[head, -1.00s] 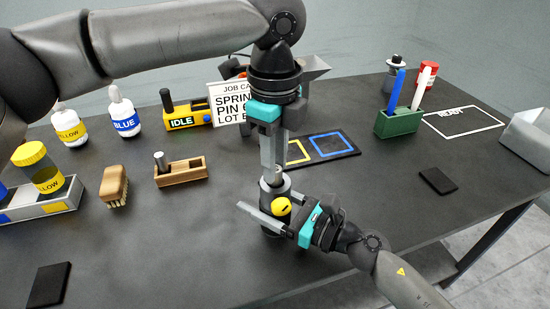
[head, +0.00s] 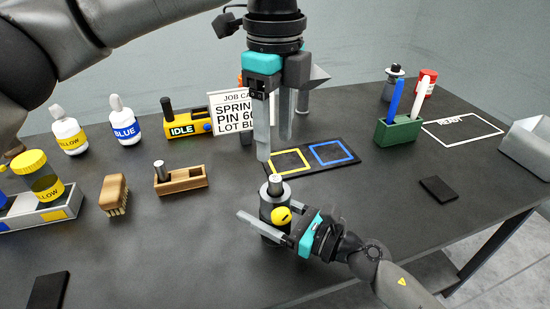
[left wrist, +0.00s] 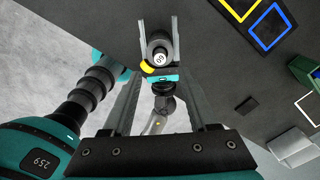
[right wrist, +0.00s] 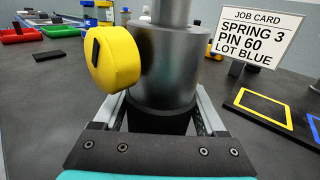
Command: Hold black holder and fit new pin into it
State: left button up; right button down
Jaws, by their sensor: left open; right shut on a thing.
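The black holder (head: 273,228) is a dark upright cylinder with a grey upper body and a yellow round knob (head: 281,215). It stands near the middle of the table. My right gripper (head: 266,224) is shut around it from the front right; the right wrist view shows the holder (right wrist: 163,75) between the fingers. A silver pin (head: 275,182) stands upright in the holder's top, its upper end sticking out. Its marked end face (left wrist: 159,58) shows in the left wrist view. My left gripper (head: 274,148) is open and empty, pointing down above the pin, apart from it.
A wooden block (head: 190,178) with another metal pin (head: 159,167) stands at left, beside a brush (head: 114,192). A black board (head: 352,164) with yellow and blue outlined squares lies behind the holder. A job card (head: 232,113) reads PIN 60. The table right of the holder is mostly clear.

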pick_arm(q)
notch_tip(320, 180, up, 5)
dwell(0.4)
pick_arm(e)
grip_release()
